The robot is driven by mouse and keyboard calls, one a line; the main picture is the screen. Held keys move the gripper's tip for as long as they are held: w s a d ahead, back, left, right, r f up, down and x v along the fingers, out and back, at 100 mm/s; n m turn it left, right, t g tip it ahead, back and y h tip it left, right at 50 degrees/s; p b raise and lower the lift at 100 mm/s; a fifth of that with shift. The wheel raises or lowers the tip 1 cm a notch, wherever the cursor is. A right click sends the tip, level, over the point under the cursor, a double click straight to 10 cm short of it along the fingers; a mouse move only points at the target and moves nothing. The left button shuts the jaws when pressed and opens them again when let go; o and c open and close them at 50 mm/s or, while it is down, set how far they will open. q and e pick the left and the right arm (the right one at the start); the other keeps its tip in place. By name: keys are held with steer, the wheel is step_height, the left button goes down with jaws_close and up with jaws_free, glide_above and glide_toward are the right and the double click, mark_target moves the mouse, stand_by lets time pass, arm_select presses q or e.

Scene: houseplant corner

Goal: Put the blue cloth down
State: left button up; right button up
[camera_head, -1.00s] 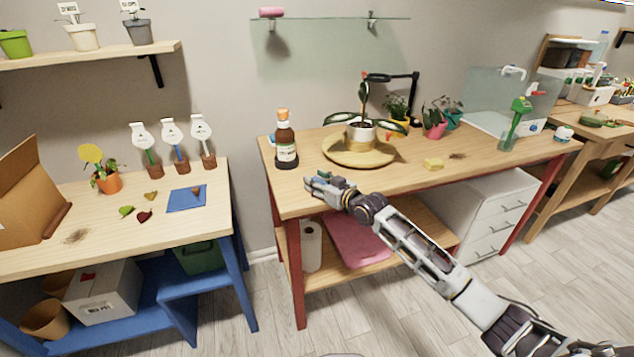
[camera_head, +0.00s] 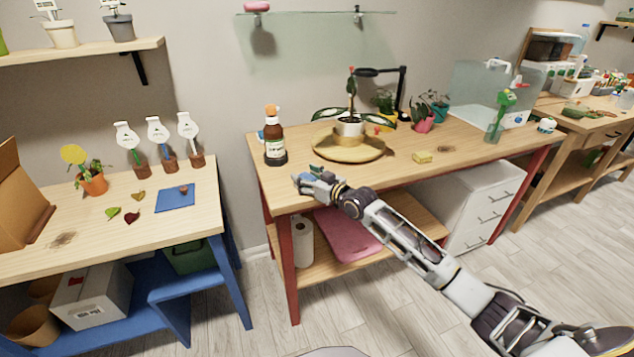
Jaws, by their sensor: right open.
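My right gripper (camera_head: 303,181) reaches in from the lower right and is open over the front left edge of the middle wooden table (camera_head: 440,172). Small bluish patches show at its fingers; I cannot tell if they are cloth or gripper parts. A flat blue square (camera_head: 172,200) lies on the left table with a small brown piece on it; it may be a cloth or a mat. A small bit of blue (camera_head: 261,135) shows behind the brown bottle (camera_head: 275,146), mostly hidden. My left gripper is not in view.
A potted plant stands on a round wooden tray (camera_head: 330,148) behind my right gripper. A gap separates the middle table from the left table (camera_head: 110,235).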

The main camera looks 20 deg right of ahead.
steer(key=shift+s+f, duration=0.2)
steer(key=shift+f, duration=0.15)
steer(key=shift+s+d, duration=0.15)
steer(key=shift+s, duration=0.1)
steer(key=shift+r+v, duration=0.25)
steer(key=shift+v, duration=0.9)
steer(key=shift+s+d+r+p, duration=0.2)
steer(key=shift+s+d+p, duration=0.15)
steer(key=shift+s, duration=0.15)
steer(key=shift+v, duration=1)
steer(key=shift+s+d+r, duration=0.2)
steer(key=shift+s+d, duration=0.05)
steer(key=shift+s, duration=0.3)
arm_select(q)
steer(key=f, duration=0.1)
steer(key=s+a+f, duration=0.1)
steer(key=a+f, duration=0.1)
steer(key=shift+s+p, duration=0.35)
steer(key=shift+p, duration=0.05)
arm_select(e)
steer(key=v, duration=0.4)
steer(key=shift+s+r, duration=0.1)
steer(key=shift+s, duration=0.15)
